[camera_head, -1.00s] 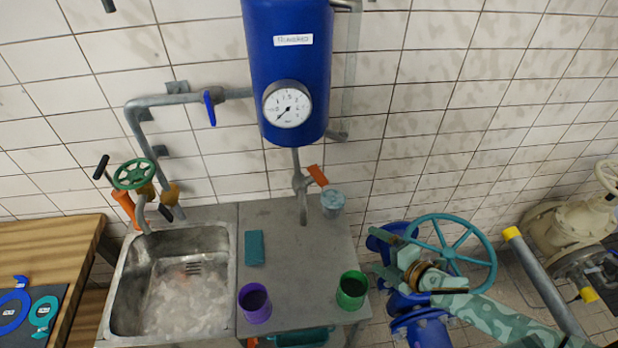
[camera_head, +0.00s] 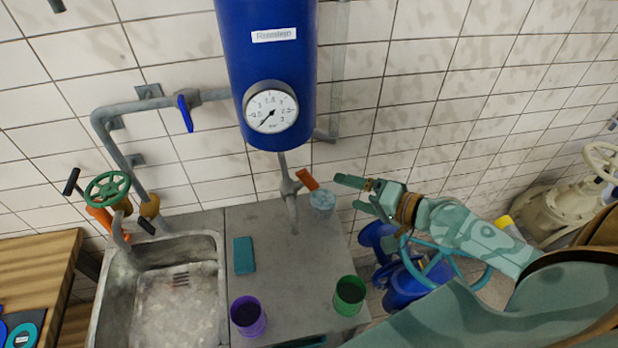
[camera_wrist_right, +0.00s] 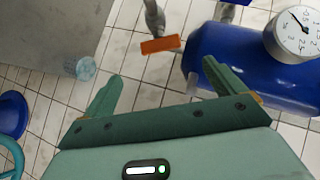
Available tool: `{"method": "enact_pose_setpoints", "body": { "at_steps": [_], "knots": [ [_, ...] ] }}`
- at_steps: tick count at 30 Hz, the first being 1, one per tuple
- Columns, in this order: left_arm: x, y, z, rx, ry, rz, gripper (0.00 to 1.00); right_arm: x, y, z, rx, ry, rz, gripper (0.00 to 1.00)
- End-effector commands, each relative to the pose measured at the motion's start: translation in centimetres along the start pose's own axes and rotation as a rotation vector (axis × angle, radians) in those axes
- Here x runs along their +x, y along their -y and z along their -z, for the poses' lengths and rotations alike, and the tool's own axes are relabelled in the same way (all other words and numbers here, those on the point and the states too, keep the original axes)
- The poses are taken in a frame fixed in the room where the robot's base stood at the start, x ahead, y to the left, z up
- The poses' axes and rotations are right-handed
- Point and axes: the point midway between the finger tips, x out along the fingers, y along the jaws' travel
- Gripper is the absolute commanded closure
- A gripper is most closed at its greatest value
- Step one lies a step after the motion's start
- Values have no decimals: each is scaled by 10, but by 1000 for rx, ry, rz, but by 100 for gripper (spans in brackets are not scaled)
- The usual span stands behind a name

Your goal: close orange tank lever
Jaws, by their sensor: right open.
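The orange tank lever (camera_head: 307,180) sits on the grey outlet pipe (camera_head: 288,188) under the blue tank (camera_head: 268,60). It sticks out to the right of the pipe and slants. My right gripper (camera_head: 346,194) is open and empty, a short way right of the lever and apart from it. In the right wrist view the orange lever (camera_wrist_right: 160,45) lies ahead of and between the two open fingers (camera_wrist_right: 158,80), not touching them. The left gripper is out of view.
A clear glass (camera_head: 322,203) stands close below the lever. Purple (camera_head: 248,316) and green (camera_head: 349,296) cups and a teal block (camera_head: 244,255) are on the metal counter (camera_head: 285,260). A sink (camera_head: 165,290) is left; blue piping with a teal wheel (camera_head: 440,268) is right.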

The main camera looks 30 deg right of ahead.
Motion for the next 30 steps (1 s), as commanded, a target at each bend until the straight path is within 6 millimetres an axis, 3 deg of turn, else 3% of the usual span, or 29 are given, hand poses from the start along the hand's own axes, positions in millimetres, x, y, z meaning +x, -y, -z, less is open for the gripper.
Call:
{"method": "enact_pose_setpoints", "body": {
  "at_steps": [9,15,21,28,30],
  "knots": [
    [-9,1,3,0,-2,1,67,81,2,0,1,-1,3,5],
    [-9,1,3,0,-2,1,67,114,0,0,-2,-1,1,5],
    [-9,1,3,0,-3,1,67,126,0,-1,-2,1,-1,5],
    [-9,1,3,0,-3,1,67,126,0,-1,-3,1,-1,5],
    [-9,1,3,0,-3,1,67,126,0,-1,-3,1,-1,25]
  ]
}}
